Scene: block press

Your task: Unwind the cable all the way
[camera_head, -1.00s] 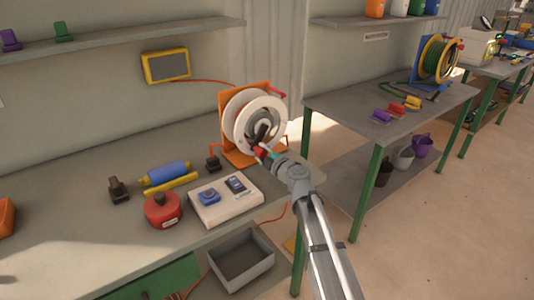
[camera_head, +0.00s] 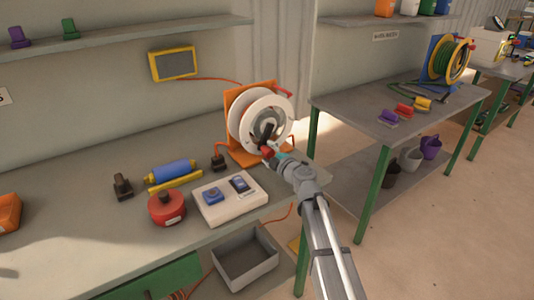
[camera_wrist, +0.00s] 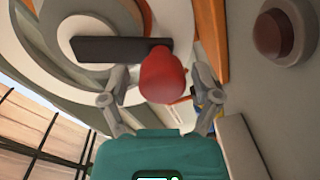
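The cable reel has a white drum (camera_head: 242,112) on an orange stand (camera_head: 235,97) at the back right of the near workbench. A short orange cable runs from it to a black plug (camera_head: 218,162) on the bench. A black crank arm (camera_head: 266,133) with a red knob (camera_head: 267,153) is on the drum's front, the knob at its lower end. My gripper (camera_head: 272,155) is at the knob. In the wrist view, the fingers of my gripper (camera_wrist: 160,88) stand apart on both sides of the red knob (camera_wrist: 162,76), with a visible gap at the left finger.
A white box (camera_head: 230,207) with two blue-grey fittings, a red canister (camera_head: 166,208) and a blue roller (camera_head: 172,170) lie left of the reel. A grey bin (camera_head: 245,270) sits below. Another table (camera_head: 350,112) at right holds a green hose reel (camera_head: 452,60).

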